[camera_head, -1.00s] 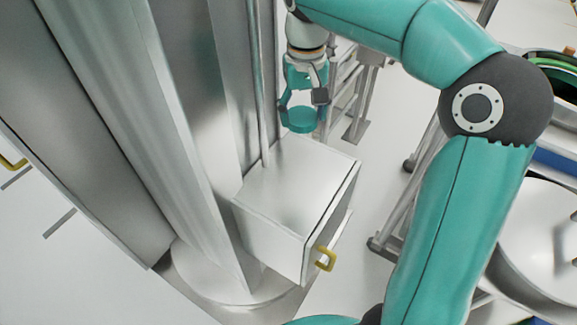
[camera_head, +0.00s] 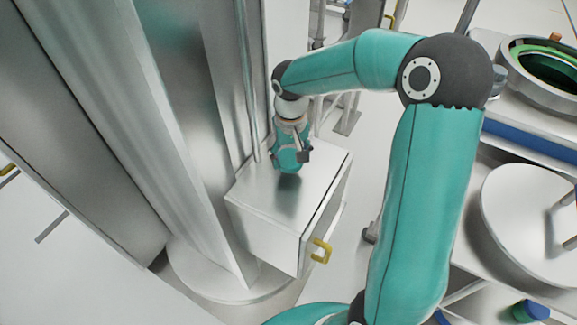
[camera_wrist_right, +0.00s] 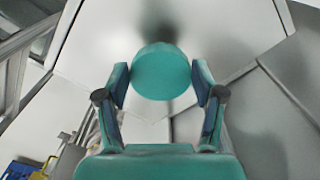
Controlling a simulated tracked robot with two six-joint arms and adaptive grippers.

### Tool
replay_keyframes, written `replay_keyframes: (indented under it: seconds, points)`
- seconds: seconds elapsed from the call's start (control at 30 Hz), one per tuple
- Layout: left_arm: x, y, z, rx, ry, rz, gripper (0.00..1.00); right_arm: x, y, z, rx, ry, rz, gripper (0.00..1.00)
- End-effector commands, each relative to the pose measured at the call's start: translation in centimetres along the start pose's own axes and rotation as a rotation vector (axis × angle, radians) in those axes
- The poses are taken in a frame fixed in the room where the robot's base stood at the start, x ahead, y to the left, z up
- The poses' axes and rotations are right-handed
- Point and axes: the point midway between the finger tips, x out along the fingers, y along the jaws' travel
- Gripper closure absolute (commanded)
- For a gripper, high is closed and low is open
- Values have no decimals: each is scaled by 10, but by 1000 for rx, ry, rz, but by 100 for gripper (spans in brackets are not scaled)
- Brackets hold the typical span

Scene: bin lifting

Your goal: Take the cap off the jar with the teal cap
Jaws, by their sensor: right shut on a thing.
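My right gripper (camera_head: 289,163) is shut on the round teal cap (camera_wrist_right: 161,72). The wrist view shows the cap between my two fingertips, with no jar visible below it. In the head view, the gripper points down over the top of a metal box (camera_head: 262,200). The cap casts a soft shadow on the pale surface behind it in the wrist view. I cannot tell whether the cap touches the box top. I cannot make out the jar for certain in either view. My left gripper is out of view.
The box has a yellow handle (camera_head: 321,251) and stands against a tall metal column (camera_head: 170,130). At the right are a round metal plate (camera_head: 510,215), a green-lined round vessel (camera_head: 550,65) and a small blue-and-green object (camera_head: 531,311). White floor lies between.

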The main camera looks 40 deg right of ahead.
Motion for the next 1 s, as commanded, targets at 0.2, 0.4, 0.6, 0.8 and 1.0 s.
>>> replay_keyframes:
  seconds: [0.2,0.4,0.6,0.8,1.0]
  points:
    - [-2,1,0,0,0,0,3,31,0,1,1,-5,1,74]
    - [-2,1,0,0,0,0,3,37,0,1,0,-2,0,74]
    - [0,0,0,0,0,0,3,39,0,1,1,-2,0,74]
    - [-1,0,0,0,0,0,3,38,0,1,1,-1,0,7]
    - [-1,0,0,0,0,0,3,38,0,1,1,-1,0,7]
